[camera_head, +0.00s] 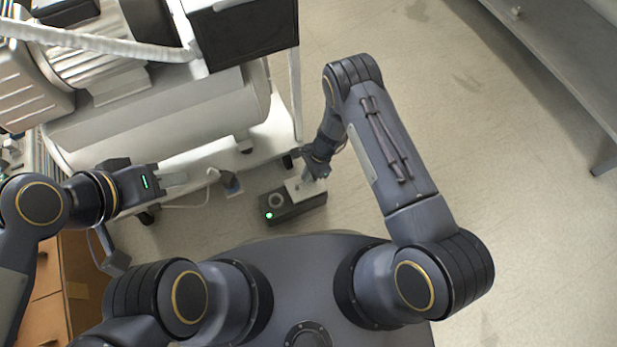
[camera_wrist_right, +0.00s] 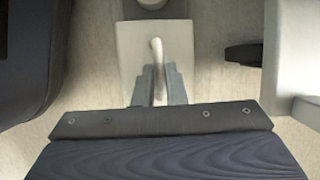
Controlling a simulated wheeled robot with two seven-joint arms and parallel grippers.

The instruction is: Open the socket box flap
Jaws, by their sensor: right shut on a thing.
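The socket box (camera_head: 278,212) is a low dark box on the floor, with a green light and a round socket on its left part. Its flap (camera_head: 301,190) is a light grey plate on the right part; it also shows in the right wrist view (camera_wrist_right: 133,48), with a pale upright handle (camera_wrist_right: 156,52). My right gripper (camera_wrist_right: 156,84) is at the flap, its fingers shut around the handle. In the head view, my right gripper (camera_head: 313,177) partly covers the flap, so its tilt is unclear. My left gripper (camera_head: 176,181) is well left of the box; its finger gap is unclear.
The compressor (camera_head: 160,115) on its white wheeled frame stands just behind the box. Floor to the right is clear.

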